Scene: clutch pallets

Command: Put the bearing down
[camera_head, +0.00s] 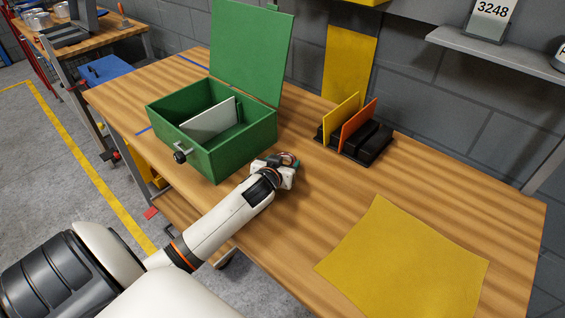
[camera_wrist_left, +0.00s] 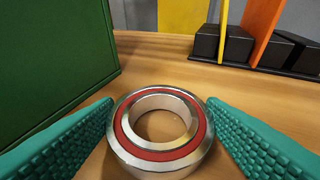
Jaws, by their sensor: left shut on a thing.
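The bearing is a metal ring with a red seal (camera_wrist_left: 160,155), seen in the middle of the left wrist view. My left gripper (camera_head: 284,161) has its teal ridged fingers on both sides of the bearing and is shut on it. In the head view the gripper is over the wooden table (camera_head: 330,195), just right of the green box's near corner, and mostly hides the bearing. The bearing is held flat, with its hole facing up, close to the tabletop. I cannot tell if it touches the wood. My right gripper is not in view.
The green box (camera_head: 240,150) stands open with a white panel (camera_head: 211,121) inside. A black rack (camera_head: 370,148) with yellow and orange plates is near the wall. A yellow mat (camera_head: 410,265) lies at the right. Bare wood lies between the gripper and the mat.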

